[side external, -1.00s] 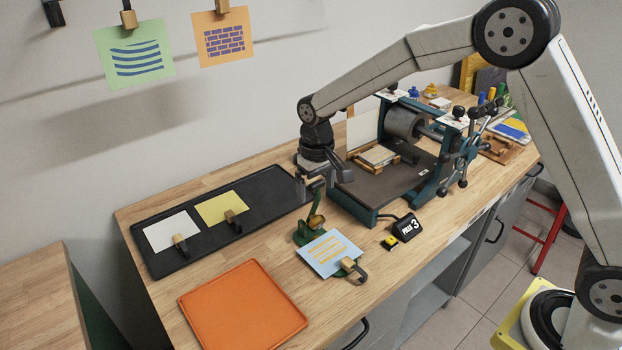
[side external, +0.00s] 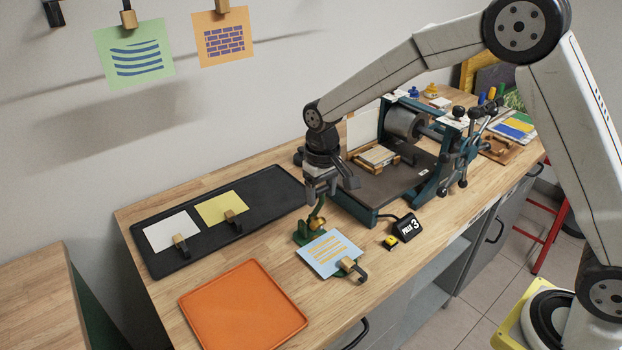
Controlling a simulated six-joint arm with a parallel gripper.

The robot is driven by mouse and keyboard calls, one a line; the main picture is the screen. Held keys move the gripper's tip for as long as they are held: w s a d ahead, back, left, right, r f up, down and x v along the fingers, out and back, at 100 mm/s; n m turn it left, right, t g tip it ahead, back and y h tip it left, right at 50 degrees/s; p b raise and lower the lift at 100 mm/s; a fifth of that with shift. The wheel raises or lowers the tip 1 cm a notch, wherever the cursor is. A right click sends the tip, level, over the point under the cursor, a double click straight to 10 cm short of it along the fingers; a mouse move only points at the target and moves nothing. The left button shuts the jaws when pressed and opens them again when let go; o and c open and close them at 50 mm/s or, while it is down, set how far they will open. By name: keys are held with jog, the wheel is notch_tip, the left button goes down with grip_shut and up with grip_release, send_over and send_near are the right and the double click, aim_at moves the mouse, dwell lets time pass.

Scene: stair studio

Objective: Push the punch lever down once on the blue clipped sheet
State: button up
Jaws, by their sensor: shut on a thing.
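The green punch (side external: 303,239) stands on the wooden bench with a brass part at its front. Its green lever (side external: 319,206) rises upright, its top hidden by my gripper. My gripper (side external: 318,196) points down at the top of the lever and is shut on it. The blue sheet (side external: 326,253) with yellow lines lies against the front of the punch. A wooden clip with a dark handle (side external: 352,269) grips the sheet's front right edge.
An orange tray (side external: 243,306) lies at the front left. A black tray (side external: 175,257) with white and yellow clipped sheets lies behind it. A teal roller press (side external: 372,215) stands to the right, with a small "PULLS 3" display (side external: 407,228) before it.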

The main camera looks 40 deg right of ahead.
jog(key=shift+s+f, duration=0.15)
jog(key=shift+s, duration=0.15)
jog(key=shift+s+f, duration=0.4)
jog(key=shift+s, duration=0.45)
jog(key=shift+s+f, duration=0.55)
jog(key=shift+s, duration=0.3)
jog(key=shift+s+f, duration=0.7)
jog(key=shift+s, duration=0.05)
jog(key=shift+f, duration=0.1)
